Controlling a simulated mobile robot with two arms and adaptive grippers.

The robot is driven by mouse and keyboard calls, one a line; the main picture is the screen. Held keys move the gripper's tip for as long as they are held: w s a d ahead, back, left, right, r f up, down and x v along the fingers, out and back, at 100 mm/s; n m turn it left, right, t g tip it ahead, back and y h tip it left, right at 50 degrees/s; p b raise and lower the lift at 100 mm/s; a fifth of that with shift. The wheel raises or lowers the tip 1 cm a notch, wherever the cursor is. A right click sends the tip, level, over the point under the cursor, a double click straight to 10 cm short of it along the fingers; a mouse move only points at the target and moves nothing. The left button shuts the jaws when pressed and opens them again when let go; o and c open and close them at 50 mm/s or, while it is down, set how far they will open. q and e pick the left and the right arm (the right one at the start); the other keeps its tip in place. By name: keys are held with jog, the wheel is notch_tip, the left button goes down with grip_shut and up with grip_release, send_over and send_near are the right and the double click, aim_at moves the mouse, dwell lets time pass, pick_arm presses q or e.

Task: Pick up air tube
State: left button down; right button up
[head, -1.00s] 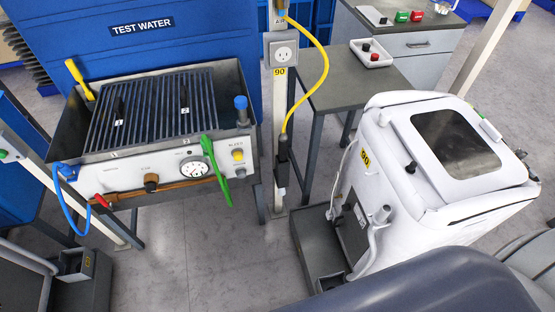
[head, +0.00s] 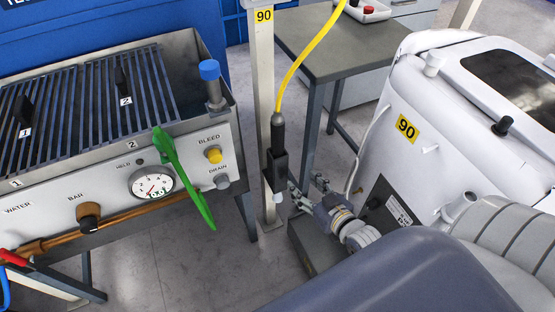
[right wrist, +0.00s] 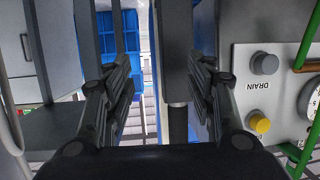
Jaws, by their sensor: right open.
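The air tube is a yellow hose (head: 297,66) that runs down from the top of the head view into a black end piece (head: 278,135). That end piece sits upright in a black holder (head: 276,172) on the pale post, with a light tip showing below. My right gripper (head: 305,186) is just right of the holder, at the height of its lower part, with its fingers apart and nothing seen between them. In the right wrist view, my right gripper (right wrist: 165,82) has its two dark fingers spread. Whether it touches the holder cannot be told. My left gripper is out of view.
The test water tank (head: 110,190) with gauge, knobs and green handle (head: 186,180) stands left of the post (head: 262,80). A grey table (head: 340,50) is behind. A white machine (head: 450,130) marked 90 is at right, close to my right arm.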

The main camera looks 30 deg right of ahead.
aim_at(281, 145)
notch_tip(281, 145, up, 9)
jog(key=a+t+y+b, duration=0.1)
jog(key=a+t+b, duration=0.15)
jog(key=b, duration=0.25)
jog(key=shift+n+t, duration=0.3)
jog(key=shift+t, duration=0.15)
jog(key=w, duration=0.6)
jog(key=shift+d+r+b, duration=0.1)
jog(key=shift+r+b, duration=0.2)
jog(key=shift+r, duration=0.05)
jog(key=shift+w+a+f+b, duration=0.1)
jog(key=shift+w+b, duration=0.1)
jog(key=shift+w, duration=0.65)
jog(key=shift+w+a+b, duration=0.15)
jog(key=shift+w+b, duration=0.05)
jog(key=shift+w, duration=0.7)
jog(key=shift+w+a+f+b, duration=0.1)
jog(key=shift+w+b, duration=0.1)
jog(key=shift+w, duration=0.65)
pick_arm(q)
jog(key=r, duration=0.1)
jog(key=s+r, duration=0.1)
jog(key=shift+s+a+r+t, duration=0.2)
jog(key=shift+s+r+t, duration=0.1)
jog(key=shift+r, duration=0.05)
pick_arm(e)
jog(key=shift+c, duration=0.2)
jog(key=shift+r, duration=0.1)
grip_shut()
